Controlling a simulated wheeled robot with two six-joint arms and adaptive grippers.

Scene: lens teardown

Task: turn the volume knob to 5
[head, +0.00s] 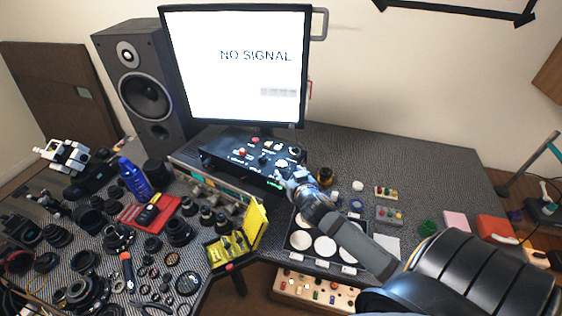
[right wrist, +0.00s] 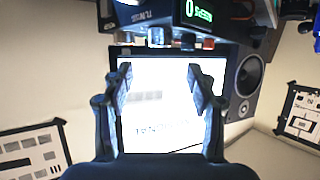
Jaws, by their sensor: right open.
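A black control box (head: 228,153) with several small knobs and buttons sits below the monitor in the head view. A dial with a pale ring (head: 283,163) is at its right end; I cannot read which knob is the volume one. My right gripper (head: 283,175) is at the box's right front edge and partly covers it. In the right wrist view, which is upside down, the box (right wrist: 133,18) is at the top with a green display (right wrist: 199,11) and several knobs (right wrist: 160,37). My right gripper (right wrist: 160,78) is open, with nothing between its fingers.
A monitor (head: 240,90) reading NO SIGNAL and a speaker (head: 146,95) stand behind. Lens parts crowd the left of the desk. A yellow holder (head: 257,225) and a tray with white discs (head: 325,247) are in front. The desk's back right is clear.

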